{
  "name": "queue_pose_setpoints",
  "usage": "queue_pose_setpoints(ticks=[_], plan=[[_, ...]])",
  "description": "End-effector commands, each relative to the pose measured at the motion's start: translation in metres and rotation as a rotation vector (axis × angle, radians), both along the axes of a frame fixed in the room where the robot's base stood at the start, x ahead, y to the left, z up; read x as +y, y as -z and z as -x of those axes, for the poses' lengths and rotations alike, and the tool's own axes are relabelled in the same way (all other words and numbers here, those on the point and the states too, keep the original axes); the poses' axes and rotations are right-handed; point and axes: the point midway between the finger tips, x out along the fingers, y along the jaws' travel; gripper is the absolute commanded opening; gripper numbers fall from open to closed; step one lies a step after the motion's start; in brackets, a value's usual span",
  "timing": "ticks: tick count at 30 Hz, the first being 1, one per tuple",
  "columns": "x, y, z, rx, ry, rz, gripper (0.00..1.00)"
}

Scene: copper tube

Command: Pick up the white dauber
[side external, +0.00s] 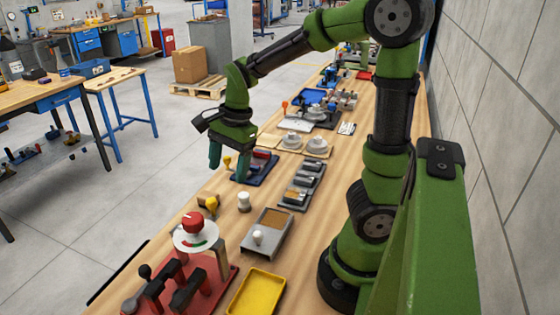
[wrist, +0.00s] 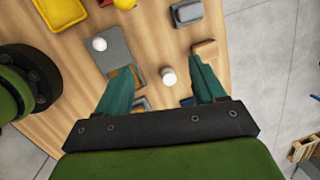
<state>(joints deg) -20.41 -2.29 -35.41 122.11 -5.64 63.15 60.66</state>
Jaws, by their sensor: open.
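A small white cylinder with a pale top (side external: 244,202) stands upright on the wooden bench; it also shows in the wrist view (wrist: 168,77). A white round-topped knob (side external: 258,237) sits on a grey tray (side external: 279,222); it also shows in the wrist view (wrist: 99,43). I cannot tell for certain which of the two is the dauber. My gripper (side external: 221,158) is open and empty, above the bench and behind both white things in the side view. In the wrist view its teal fingers (wrist: 164,66) frame the white cylinder, with no contact visible.
A yellow tray (side external: 257,293) lies near the front. A red base with black clamps (side external: 180,290) and a red-knobbed white dial (side external: 195,232) stand to the left. Dark trays (side external: 302,185) with parts lie behind.

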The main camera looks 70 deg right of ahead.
Motion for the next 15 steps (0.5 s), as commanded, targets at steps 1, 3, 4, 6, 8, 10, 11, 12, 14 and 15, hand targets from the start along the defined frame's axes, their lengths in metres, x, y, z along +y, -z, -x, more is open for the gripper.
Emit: queue_pose_setpoints(ticks=[1,3,4,6,8,10,11,12,14,15], plan=[[-0.012,0.006,-0.006,0.057,0.169,0.006,0.69],[-0.028,0.009,-0.010,0.121,0.418,0.015,0.69],[-0.034,0.010,-0.012,0.141,0.524,0.020,0.69],[-0.049,0.010,-0.016,0.180,0.771,0.032,0.69],[-0.060,0.009,-0.018,0.199,0.973,0.040,0.69],[-0.070,0.005,-0.019,0.211,1.186,0.040,0.69],[-0.074,0.003,-0.019,0.215,1.270,0.036,0.69],[-0.077,0.000,-0.019,0.217,1.365,0.026,0.69],[-0.078,-0.003,-0.019,0.222,1.479,0.009,0.69],[-0.077,-0.004,-0.019,0.229,1.536,0.001,0.69]])
